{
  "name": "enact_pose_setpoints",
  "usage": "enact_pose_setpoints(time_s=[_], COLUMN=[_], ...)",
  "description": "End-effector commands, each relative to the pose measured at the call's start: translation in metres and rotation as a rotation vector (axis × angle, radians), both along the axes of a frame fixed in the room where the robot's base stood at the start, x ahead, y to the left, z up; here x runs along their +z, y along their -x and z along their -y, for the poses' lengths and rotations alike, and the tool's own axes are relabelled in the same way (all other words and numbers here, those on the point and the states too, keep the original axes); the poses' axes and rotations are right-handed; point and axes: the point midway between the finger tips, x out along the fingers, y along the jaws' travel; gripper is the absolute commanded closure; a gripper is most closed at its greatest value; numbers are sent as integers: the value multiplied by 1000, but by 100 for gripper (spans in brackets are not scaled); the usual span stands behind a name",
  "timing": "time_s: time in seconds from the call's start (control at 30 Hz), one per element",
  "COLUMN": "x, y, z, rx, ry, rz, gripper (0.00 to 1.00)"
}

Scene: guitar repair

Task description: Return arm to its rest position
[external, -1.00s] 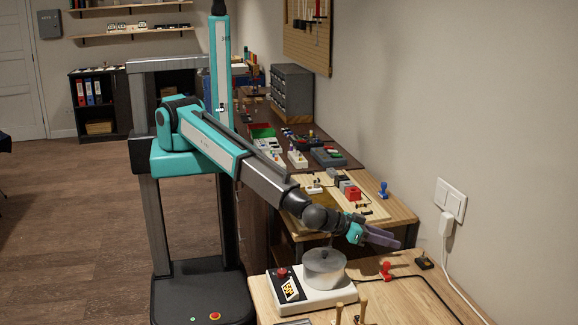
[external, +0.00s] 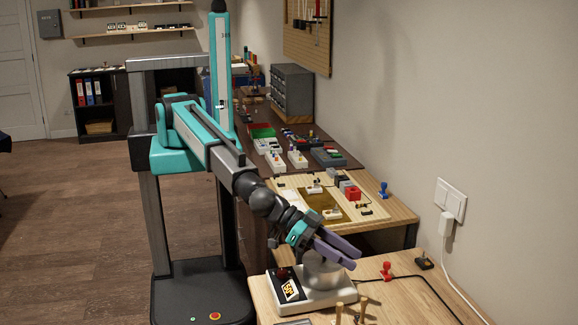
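My gripper (external: 350,254) has two purple fingers and hangs over the white device with the grey cylindrical pot (external: 323,275) on the near wooden table. The fingers show a gap between them, and I see nothing held there. My arm stretches from the teal shoulder down and to the right, with the dark wrist (external: 265,201) beside the middle table. The fingers hide part of the pot's top. I cannot tell how high they are above it.
The near table (external: 410,305) also holds a red stamp-like piece (external: 386,270), a small dark piece (external: 424,262) and a cable. A middle table carries a wooden board (external: 290,183) with several small parts. The wall is close on the right; open floor (external: 70,230) lies left.

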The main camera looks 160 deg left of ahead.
Motion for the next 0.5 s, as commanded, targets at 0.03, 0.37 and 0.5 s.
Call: enact_pose_setpoints(time_s=[0.03, 0.37, 0.5], x=[6, 44, 56], y=[-13, -70, -82], z=[25, 166, 208], rx=[-54, -358, -443], ry=[-3, -48, -65], rz=[3, 23, 32], gripper=[64, 64, 64])
